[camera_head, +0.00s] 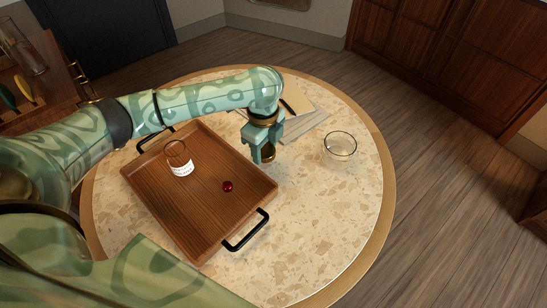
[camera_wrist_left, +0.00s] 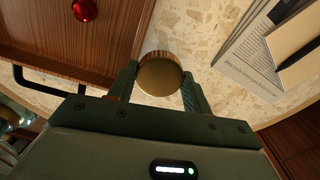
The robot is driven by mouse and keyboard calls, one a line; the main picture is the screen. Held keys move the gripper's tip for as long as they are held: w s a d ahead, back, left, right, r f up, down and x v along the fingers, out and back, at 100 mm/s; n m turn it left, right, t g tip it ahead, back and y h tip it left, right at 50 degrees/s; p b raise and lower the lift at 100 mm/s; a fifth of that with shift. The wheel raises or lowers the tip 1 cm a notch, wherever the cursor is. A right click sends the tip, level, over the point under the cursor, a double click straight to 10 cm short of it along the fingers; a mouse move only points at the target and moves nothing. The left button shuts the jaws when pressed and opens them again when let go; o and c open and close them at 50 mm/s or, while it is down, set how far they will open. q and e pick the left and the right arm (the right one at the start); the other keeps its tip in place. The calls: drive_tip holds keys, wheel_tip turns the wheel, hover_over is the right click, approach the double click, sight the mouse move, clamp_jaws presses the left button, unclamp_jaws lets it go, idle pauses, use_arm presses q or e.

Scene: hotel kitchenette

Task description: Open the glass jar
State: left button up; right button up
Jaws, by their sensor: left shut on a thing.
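The glass jar (camera_head: 180,160) stands upright on the wooden tray (camera_head: 203,220). It has a white label and its top looks open, with no lid on it. My left gripper (camera_head: 263,150) is just right of the tray, over the round table. It is shut on a round, gold-brown lid (camera_head: 269,155). The lid (camera_wrist_left: 160,76) sits between the two fingers in the left wrist view; whether it touches the table is unclear. My right gripper is not in view.
A red ball (camera_head: 227,186) lies on the tray and a clear glass bowl (camera_head: 340,146) stands at the table's right. Papers with a dark pen (camera_wrist_left: 298,55) lie behind my left gripper. The table's front right is clear.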

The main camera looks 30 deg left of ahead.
sight(273, 163)
use_arm(q)
drive_tip(key=w+f, duration=0.1)
drive_tip(key=w+f+b, duration=0.1)
drive_tip(key=f, duration=0.1)
drive_tip(key=shift+w+d+b, duration=0.1)
drive_tip(key=shift+d+b, duration=0.2)
drive_tip(key=shift+d, duration=0.1)
drive_tip(key=f+b, duration=0.2)
drive_tip(key=f, duration=0.1)
drive_tip(key=shift+w+f, duration=0.2)
drive_tip(key=shift+f, duration=0.1)
drive_tip(key=shift+r, duration=0.2)
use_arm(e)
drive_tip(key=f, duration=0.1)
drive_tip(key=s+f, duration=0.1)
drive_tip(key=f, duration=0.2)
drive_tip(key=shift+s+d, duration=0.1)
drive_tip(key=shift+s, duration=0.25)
use_arm(q)
drive_tip(key=shift+f, duration=0.1)
drive_tip(key=o, duration=1.1)
wheel_tip(273, 163, up, 12)
drive_tip(key=p, duration=0.6)
drive_tip(key=shift+p, duration=0.35)
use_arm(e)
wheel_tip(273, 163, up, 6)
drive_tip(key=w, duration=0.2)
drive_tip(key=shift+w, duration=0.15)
